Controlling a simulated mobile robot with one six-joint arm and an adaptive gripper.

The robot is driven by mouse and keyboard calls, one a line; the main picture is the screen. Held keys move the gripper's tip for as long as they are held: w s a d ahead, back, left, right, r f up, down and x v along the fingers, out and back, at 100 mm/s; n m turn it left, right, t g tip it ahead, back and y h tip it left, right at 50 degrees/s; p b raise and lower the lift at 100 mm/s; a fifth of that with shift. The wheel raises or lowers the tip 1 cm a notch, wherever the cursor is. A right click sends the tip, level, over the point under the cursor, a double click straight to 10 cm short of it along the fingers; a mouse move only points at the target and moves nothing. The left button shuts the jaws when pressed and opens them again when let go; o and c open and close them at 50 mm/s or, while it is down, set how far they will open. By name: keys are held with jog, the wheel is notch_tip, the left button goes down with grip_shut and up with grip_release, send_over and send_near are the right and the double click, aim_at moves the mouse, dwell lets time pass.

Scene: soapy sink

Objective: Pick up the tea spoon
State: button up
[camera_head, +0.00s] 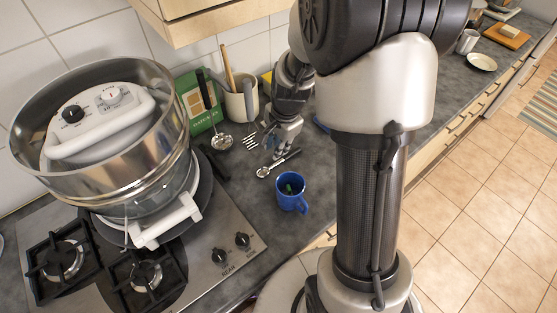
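A small metal spoon (264,171) lies on the dark countertop behind the blue mug, with its bowl to the left and its handle running up to the right. It looks like the tea spoon. My gripper (277,155) points down right by the spoon's handle and partly overlaps it in the picture. The fingers are small here, so I cannot tell whether they are open or shut, or whether they touch the spoon.
A blue mug (291,193) with something green inside stands just in front of the spoon. A steamer-like pot (170,140) sits on the stove at left.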

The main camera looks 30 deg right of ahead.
jog(key=b, duration=0.1)
send_over(273, 165)
jog(key=s, duration=0.1)
notch_tip(273, 165, down, 4)
jog(key=shift+d+f, duration=0.15)
jog(key=shift+f, duration=0.1)
jog(key=f, duration=0.1)
jog(key=f+b, duration=0.1)
jog(key=f, duration=0.1)
jog(key=f+b, duration=0.1)
jog(key=f, duration=0.1)
jog(key=shift+w+f, duration=0.1)
jog(key=shift+w, duration=0.25)
jog(key=shift+c, duration=0.4)
grip_shut()
